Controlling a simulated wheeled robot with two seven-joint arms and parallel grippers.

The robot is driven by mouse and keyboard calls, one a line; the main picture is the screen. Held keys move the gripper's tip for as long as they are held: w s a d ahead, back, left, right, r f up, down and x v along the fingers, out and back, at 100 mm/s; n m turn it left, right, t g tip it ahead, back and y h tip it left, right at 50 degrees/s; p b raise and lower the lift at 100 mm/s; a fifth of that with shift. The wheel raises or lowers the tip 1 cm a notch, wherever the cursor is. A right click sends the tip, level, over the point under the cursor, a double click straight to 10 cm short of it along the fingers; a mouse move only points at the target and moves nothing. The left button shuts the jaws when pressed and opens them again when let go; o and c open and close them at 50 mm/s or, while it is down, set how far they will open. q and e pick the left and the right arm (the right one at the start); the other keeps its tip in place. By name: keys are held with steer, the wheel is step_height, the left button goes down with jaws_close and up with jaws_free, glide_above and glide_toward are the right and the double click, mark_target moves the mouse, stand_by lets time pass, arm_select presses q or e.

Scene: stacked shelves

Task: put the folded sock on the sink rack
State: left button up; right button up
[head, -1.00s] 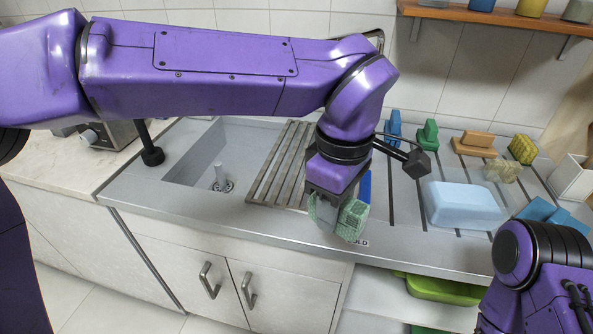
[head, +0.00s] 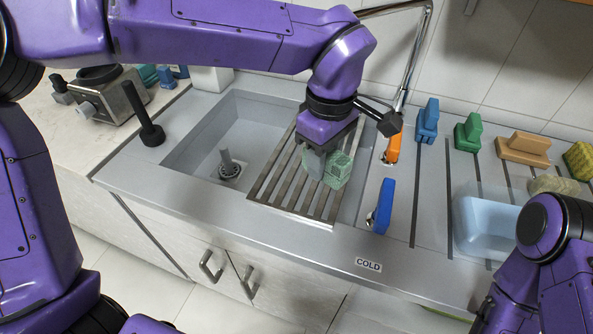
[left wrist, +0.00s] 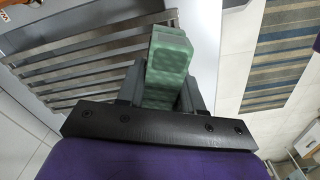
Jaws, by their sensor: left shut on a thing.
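The folded sock (head: 341,170) is a pale green, patterned, block-like bundle. My left gripper (head: 318,166) is shut on it and holds it over the right part of the sink rack (head: 265,190), a grey slatted rack lying across the right side of the sink. In the left wrist view the folded sock (left wrist: 168,62) sticks out between the fingers, with the rack (left wrist: 85,68) to its left. I cannot tell for sure whether the sock touches the slats. My right arm shows at the lower right, but its gripper is out of view.
The sink basin (head: 205,150) is open to the left of the rack. An orange tap handle (head: 394,146) and a blue one (head: 383,206) stand to the right. Beyond are blue (head: 428,120), green (head: 468,132) and brown (head: 523,147) objects and a light blue tub (head: 482,226).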

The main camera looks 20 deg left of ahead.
arm_select(q)
steer(key=w+a+f, duration=0.1)
steer(key=a+f, duration=0.1)
steer(key=w+a+f, duration=0.1)
steer(key=a+f, duration=0.1)
steer(key=w+a+f, duration=0.1)
steer(key=a+f, duration=0.1)
steer(key=shift+w+f+p, duration=0.1)
steer(key=shift+f+p, duration=0.15)
steer(key=shift+p, duration=0.1)
step_height(320, 180, down, 4)
steer(key=shift+a+r, duration=0.1)
steer(key=shift+r, duration=0.15)
steer(key=o, duration=1.1)
steer(key=shift+f, duration=0.1)
step_height(320, 180, up, 12)
